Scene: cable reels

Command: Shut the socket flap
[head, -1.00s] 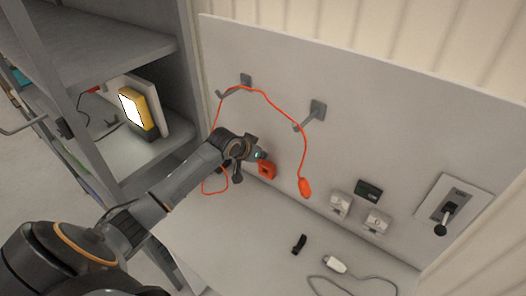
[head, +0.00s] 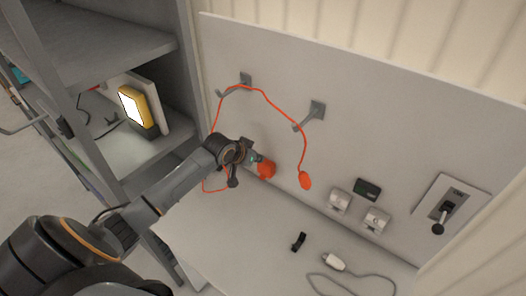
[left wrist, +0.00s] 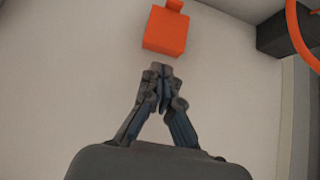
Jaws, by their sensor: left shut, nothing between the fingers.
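An orange box-like socket (head: 267,170) is on the white board, low on its left part. In the left wrist view it is an orange block (left wrist: 166,32) with a small orange tab at its top. I cannot tell its flap apart from its body, or whether the flap is open. My left gripper (head: 256,160) is just left of the orange block in the head view. In the left wrist view my left gripper (left wrist: 163,72) is shut and empty, its tips just below the block; contact is unclear. My right gripper is not in view.
An orange cable (head: 263,95) hangs over two grey hooks, with an orange end piece (head: 305,180). White sockets (head: 376,220), a dark display box (head: 368,189) and a lever plate (head: 452,202) are at right. A shelf (head: 100,75) with a lit yellow lamp (head: 135,108) stands left.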

